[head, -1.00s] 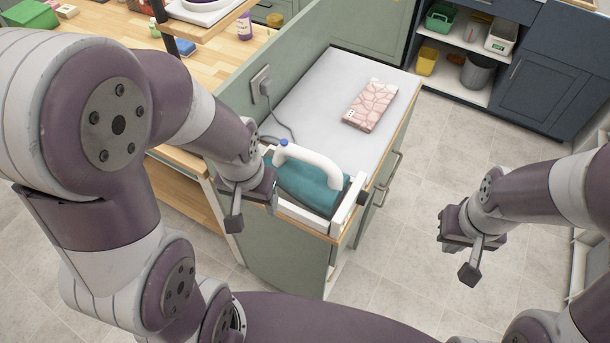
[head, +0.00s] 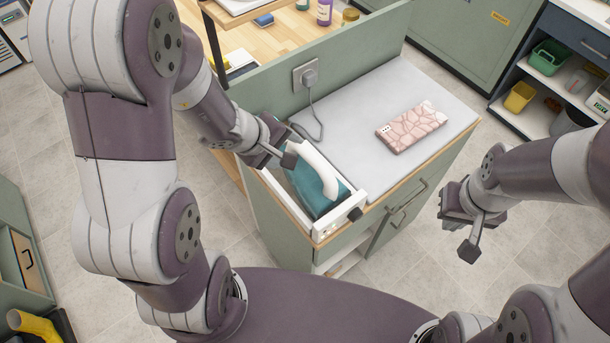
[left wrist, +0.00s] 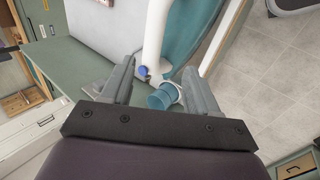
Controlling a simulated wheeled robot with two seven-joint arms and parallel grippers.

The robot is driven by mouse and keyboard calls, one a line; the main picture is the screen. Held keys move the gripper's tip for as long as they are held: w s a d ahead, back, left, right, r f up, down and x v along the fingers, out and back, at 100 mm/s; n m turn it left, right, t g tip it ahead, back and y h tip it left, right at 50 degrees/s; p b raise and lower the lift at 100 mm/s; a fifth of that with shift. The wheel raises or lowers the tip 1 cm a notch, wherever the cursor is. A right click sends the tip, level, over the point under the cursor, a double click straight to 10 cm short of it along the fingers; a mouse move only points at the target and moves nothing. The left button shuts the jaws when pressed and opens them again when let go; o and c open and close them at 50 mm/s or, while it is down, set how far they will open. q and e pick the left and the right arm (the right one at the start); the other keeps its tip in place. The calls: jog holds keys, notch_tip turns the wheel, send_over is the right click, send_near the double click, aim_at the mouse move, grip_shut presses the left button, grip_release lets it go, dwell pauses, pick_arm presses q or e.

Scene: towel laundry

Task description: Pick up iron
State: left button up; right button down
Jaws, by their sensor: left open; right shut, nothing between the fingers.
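The iron (head: 311,184) has a teal body and a white arched handle. It rests in a white holder (head: 345,213) at the near end of the cabinet top, with a cord running to a wall socket. My left gripper (head: 285,158) is open at the left end of the handle. In the left wrist view the white handle (left wrist: 155,40) and teal body (left wrist: 190,35) lie just beyond and between the open fingers (left wrist: 160,85). I cannot tell whether the fingers touch it. My right gripper (head: 468,232) is shut and empty, over the floor right of the cabinet.
A green panel with the socket (head: 306,75) rises along the left side. Open shelves with bins (head: 548,57) stand at the back right. Floor between is clear.

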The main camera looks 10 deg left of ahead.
aim_at(305, 151)
pick_arm(q)
jog(key=x, duration=0.5)
jog(key=d+x, duration=0.1)
jog(key=x, duration=0.1)
jog(key=shift+w+d+r+p, duration=0.1)
jog(key=shift+w+r+p, duration=0.2)
jog(key=shift+w+p, duration=0.15)
jog(key=shift+w+f, duration=0.3)
jog(key=shift+f, duration=0.3)
jog(key=shift+w+f, duration=0.3)
jog(key=shift+f, duration=0.3)
jog(key=shift+d, duration=0.2)
grip_shut()
jog(key=shift+a, duration=0.1)
jog(key=shift+w+r, duration=0.1)
jog(key=shift+r, duration=0.1)
